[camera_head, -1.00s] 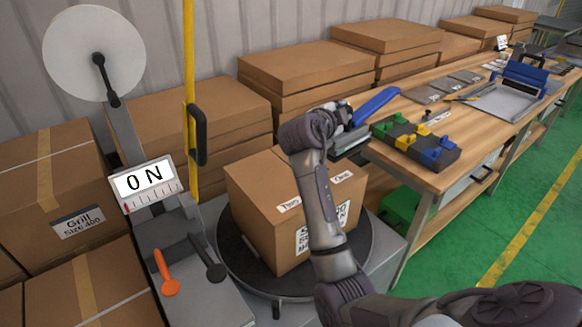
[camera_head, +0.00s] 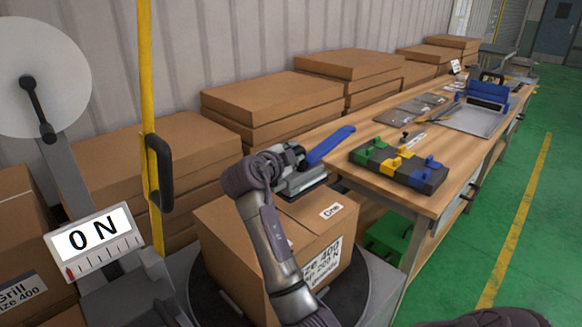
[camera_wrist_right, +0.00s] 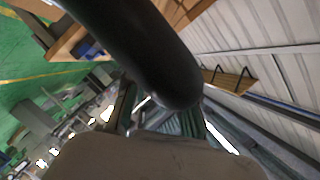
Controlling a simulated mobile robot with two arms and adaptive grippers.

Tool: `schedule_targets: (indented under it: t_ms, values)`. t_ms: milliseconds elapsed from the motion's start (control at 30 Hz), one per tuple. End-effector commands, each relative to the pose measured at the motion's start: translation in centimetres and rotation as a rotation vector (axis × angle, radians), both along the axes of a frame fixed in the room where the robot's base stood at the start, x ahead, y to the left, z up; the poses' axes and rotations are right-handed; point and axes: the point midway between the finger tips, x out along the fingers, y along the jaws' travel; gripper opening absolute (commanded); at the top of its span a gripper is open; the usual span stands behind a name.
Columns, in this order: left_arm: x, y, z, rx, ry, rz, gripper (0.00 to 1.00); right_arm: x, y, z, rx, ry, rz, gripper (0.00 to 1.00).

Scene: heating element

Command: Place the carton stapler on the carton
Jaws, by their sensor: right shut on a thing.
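The carton (camera_head: 325,262) stands on a dark round turntable (camera_head: 360,295) in the head view, with white labels on its top and side. My right gripper (camera_head: 288,160) is shut on the carton stapler, over the far part of the carton's top. The stapler shows its blue handle (camera_head: 328,147) and grey body (camera_head: 300,182). I cannot tell whether its base touches the carton. My arm hides part of the carton. In the right wrist view a large dark shape fills the middle, and the grip is unclear. My left gripper is not in view.
A wooden workbench (camera_head: 452,175) at the right holds a dark block with coloured clips (camera_head: 398,168) and a blue-and-grey tool (camera_head: 485,105). Stacked cartons (camera_head: 270,100) line the wall. A yellow pole (camera_head: 146,70) and an ON panel (camera_head: 93,242) stand at the left.

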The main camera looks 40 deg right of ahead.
Motion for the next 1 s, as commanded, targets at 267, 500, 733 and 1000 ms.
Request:
schedule_targets:
  t_ms: [267,500,733,1000]
  values:
    - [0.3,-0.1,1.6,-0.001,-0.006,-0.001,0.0,1.0,5.4,-2.6,-0.006,-0.002,0.003,0.0]
    - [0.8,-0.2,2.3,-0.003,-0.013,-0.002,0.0,1.5,8.4,-4.5,-0.006,-0.005,0.001,0.0]
    - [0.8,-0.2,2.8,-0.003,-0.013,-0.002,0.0,1.5,8.9,-5.9,-0.007,-0.002,0.0,0.0]
    - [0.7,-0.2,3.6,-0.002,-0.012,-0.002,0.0,1.6,8.9,-8.7,-0.007,-0.006,0.0,0.0]
